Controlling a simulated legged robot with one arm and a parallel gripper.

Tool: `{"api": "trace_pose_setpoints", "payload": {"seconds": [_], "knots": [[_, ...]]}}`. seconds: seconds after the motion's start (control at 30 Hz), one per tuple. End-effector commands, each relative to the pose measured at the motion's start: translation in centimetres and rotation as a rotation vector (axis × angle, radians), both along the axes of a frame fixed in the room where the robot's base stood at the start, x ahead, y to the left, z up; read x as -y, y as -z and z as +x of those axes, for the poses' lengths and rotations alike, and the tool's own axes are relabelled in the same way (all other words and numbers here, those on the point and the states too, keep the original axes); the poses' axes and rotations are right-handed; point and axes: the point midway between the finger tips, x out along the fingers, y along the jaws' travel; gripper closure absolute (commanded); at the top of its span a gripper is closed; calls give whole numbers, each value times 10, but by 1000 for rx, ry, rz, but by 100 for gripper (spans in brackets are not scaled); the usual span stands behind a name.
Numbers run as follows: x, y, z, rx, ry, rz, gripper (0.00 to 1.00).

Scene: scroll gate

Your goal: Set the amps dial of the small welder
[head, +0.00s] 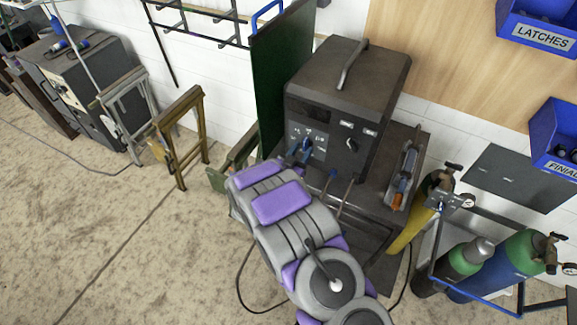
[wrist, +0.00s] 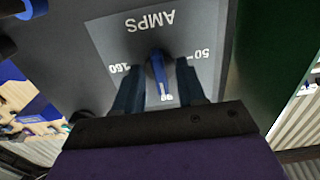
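The small welder (head: 345,80) is a dark box with a top handle, standing on a dark cart. Its amps dial (wrist: 157,68) is a blue knob on a grey plate marked AMPS, 160 and 50, which appear upside down in the wrist view. The dial's white-tipped end points toward the bottom of that view, between the two numbers. My gripper (wrist: 158,92) is open, with one dark finger on each side of the knob and a small gap showing on both sides. In the head view my gripper (head: 300,151) is at the welder's front panel and partly hides the dial.
A second black knob (head: 351,144) is to the right on the panel. Gas cylinders (head: 465,262) stand at the right, below blue wall bins (head: 540,30). A green screen (head: 280,75) is left of the welder. Open floor (head: 90,230) lies at the left.

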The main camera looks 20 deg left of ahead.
Motion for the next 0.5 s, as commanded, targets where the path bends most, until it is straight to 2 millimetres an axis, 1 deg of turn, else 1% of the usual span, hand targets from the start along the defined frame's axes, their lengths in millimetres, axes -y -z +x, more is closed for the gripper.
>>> {"api": "trace_pose_setpoints", "payload": {"seconds": [0.5], "knots": [[-11,2,-96,-3,-5,-2,60]]}}
